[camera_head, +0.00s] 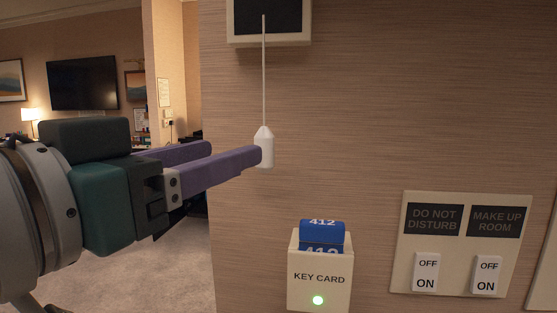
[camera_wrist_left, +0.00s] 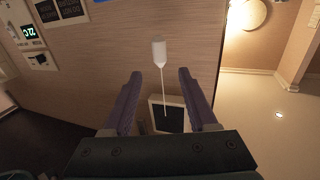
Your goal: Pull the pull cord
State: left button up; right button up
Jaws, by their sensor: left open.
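The pull cord (camera_head: 264,75) is a thin white cord hanging from a dark-faced box (camera_head: 268,14) on the wall. Its white bell-shaped handle (camera_head: 265,150) is at the lower end. My left gripper (camera_head: 238,153), with purple fingers, comes from the left, and a fingertip overlaps the handle's left edge in the head view. In the left wrist view the fingers (camera_wrist_left: 160,74) are apart. The handle (camera_wrist_left: 159,52) lies just beyond the tips, between their lines, and the cord runs back between the fingers. Contact cannot be told. My right gripper is not in view.
A key card holder (camera_head: 320,275) with a blue card (camera_head: 322,235) and green light is on the wall below the handle. A switch panel (camera_head: 450,245) is to its right. A room with a television (camera_head: 83,83) opens at the left.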

aim_at(259, 144)
pick_arm(q)
jog(key=p+x, duration=0.1)
jog(key=x, duration=0.8)
jog(key=shift+f, duration=0.1)
jog(key=shift+c, duration=0.3)
grip_shut()
dwell(1.0)
